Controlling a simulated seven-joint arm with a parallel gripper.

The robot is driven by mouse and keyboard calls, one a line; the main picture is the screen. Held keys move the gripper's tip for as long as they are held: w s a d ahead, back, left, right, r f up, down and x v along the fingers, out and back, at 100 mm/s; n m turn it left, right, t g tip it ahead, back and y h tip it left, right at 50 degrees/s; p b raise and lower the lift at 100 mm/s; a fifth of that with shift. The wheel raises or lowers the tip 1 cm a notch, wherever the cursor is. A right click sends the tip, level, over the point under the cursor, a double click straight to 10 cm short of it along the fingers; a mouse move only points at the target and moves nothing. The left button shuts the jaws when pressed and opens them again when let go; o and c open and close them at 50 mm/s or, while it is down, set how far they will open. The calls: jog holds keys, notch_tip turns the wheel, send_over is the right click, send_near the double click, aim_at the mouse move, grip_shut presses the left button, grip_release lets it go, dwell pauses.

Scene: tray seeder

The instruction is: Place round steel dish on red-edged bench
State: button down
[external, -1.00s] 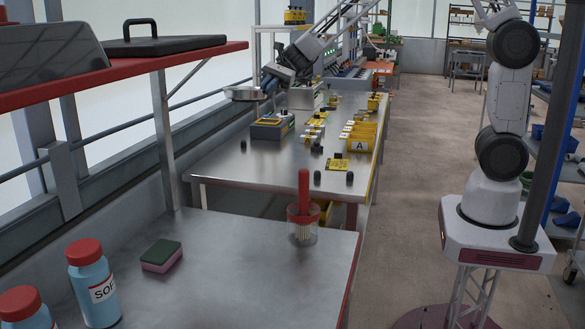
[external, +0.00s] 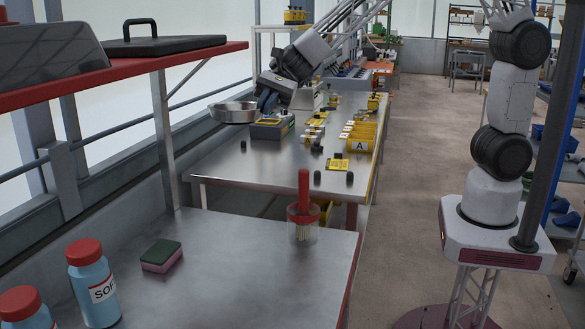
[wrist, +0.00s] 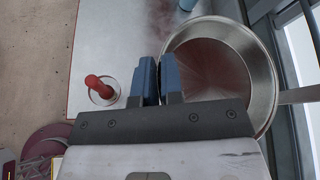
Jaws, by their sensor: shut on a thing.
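The round steel dish (external: 233,113) is held up by its rim over the left side of the far bench, roughly level. My gripper (external: 267,100) is shut on the rim at the dish's right side. In the wrist view my gripper's blue fingers (wrist: 158,82) pinch the near left rim of the dish (wrist: 215,65), which looks empty. The red-edged bench (external: 235,265) is in the foreground of the external view, with its red edge on the right. Its surface also shows in the wrist view (wrist: 118,40), left of the dish.
A red-handled brush in a clear cup (external: 303,225), a green-and-pink sponge (external: 161,255) and blue soap bottles (external: 91,285) stand on the red-edged bench. Its middle is clear. A red shelf (external: 120,68) on a post overhangs its left side. The far bench (external: 225,165) carries several small yellow parts.

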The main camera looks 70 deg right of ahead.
jog(key=s+a+n+g, duration=0.2)
jog(key=s+a, duration=2.2)
jog(key=a, duration=0.2)
jog(key=shift+h, duration=0.4)
notch_tip(320, 180, down, 24)
jog(key=shift+s+r, duration=0.1)
jog(key=shift+s, duration=0.05)
jog(key=w+a, duration=0.3)
jog(key=a, duration=0.1)
jog(key=w+a+f, duration=0.1)
jog(key=w+a, duration=0.2)
jog(key=a, duration=0.1)
jog(key=w+a, duration=0.3)
jog(key=a, duration=0.2)
jog(key=shift+w+f, duration=0.15)
jog(key=shift+f, duration=0.1)
jog(key=shift+f, duration=1.75)
